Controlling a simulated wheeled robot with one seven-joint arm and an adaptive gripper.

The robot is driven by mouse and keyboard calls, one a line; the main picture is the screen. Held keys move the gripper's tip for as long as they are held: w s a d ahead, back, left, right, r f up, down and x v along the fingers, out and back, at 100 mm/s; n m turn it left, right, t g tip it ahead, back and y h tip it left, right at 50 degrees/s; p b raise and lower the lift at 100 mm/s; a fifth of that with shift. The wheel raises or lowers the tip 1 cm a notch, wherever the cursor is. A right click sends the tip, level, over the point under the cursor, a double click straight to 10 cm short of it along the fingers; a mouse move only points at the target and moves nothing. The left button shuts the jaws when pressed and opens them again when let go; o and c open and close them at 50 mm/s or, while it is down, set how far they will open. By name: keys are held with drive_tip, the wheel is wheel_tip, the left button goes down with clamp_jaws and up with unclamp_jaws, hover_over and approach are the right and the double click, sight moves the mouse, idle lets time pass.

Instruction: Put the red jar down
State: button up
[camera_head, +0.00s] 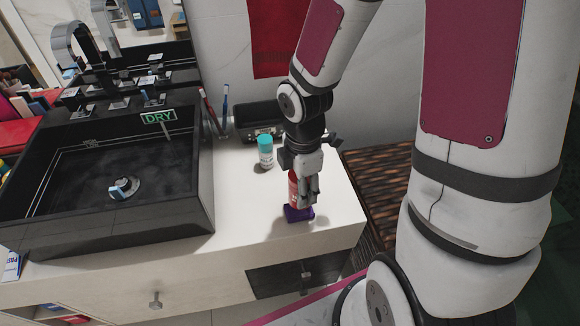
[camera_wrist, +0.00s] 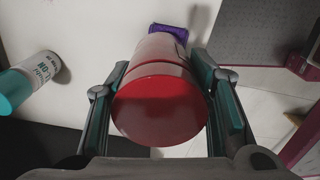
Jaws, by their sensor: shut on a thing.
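The red jar (camera_wrist: 160,105) is between the two fingers of my gripper (camera_wrist: 162,95) in the wrist view, its round red end facing the camera. In the head view my gripper (camera_head: 306,188) points down over the right part of the white counter (camera_head: 240,225), shut on the red jar (camera_head: 293,188). The jar looks upright, partly hidden by the fingers. A purple block (camera_head: 298,213) lies on the counter just below the jar; it also shows beyond the jar in the wrist view (camera_wrist: 168,31). I cannot tell whether the jar touches the block.
A white bottle with a teal cap (camera_head: 265,152) stands left of my gripper. A black tray (camera_head: 258,120) sits behind it, with toothbrushes (camera_head: 218,110) beside. The black sink (camera_head: 110,190) with a DRY sign fills the left. The counter's front edge is close to the jar.

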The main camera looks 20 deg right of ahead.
drive_tip(key=shift+s+r, duration=0.15)
drive_tip(key=shift+s, duration=0.95)
drive_tip(key=shift+s+r+p, duration=0.15)
drive_tip(key=shift+s+p, duration=0.15)
drive_tip(key=shift+p, duration=0.25)
drive_tip(key=s+p, duration=0.2)
drive_tip(key=p, duration=0.2)
drive_tip(key=w+r+m, duration=0.4)
drive_tip(key=w+m, duration=1.1)
drive_tip(key=m, duration=0.3)
